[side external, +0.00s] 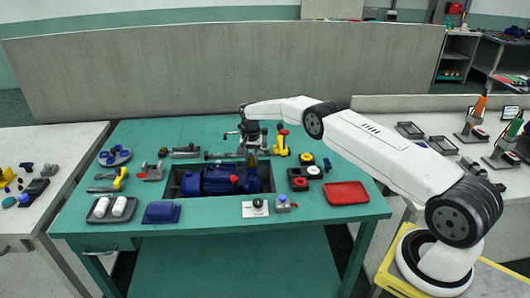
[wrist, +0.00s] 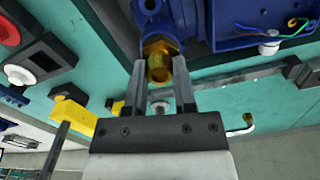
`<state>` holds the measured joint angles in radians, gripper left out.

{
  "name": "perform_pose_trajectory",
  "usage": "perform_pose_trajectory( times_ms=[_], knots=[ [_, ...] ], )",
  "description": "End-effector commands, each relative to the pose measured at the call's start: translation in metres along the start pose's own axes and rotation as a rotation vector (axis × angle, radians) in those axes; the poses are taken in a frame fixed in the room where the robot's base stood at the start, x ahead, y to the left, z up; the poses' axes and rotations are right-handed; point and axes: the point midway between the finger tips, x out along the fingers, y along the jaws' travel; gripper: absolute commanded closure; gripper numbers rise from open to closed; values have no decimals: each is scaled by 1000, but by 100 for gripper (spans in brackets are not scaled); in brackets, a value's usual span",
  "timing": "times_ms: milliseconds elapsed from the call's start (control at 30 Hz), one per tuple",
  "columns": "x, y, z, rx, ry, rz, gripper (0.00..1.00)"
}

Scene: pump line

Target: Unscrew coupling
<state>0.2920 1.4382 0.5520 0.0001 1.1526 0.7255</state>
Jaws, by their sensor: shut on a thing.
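The brass coupling (wrist: 159,66) sits on the end of the blue pump's port in the wrist view. My gripper (wrist: 160,75) has one finger on each side of the coupling and is shut on it. The blue pump (wrist: 185,22) fills the top of the wrist view. In the side view the blue pump (side external: 215,180) lies in a recess in the green table, and my gripper (side external: 251,148) reaches down at its far right end. The coupling is small in the side view, and the contact there is hard to make out.
A yellow-handled tool (side external: 281,143) stands right of my gripper. A box with red and yellow buttons (side external: 299,183) and a red tray (side external: 346,193) are on the right of the table.

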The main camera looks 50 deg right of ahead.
Motion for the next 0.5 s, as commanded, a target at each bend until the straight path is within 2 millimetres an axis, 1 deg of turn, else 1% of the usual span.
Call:
perform_pose_trajectory(
  times_ms=[267, 367, 500],
  knots=[
    [-2, -1, -2, -8, 8, -5, 100],
    [-2, -1, -2, -43, 8, -5, 100],
    [-2, -1, -2, -135, 8, -5, 100]
  ],
)
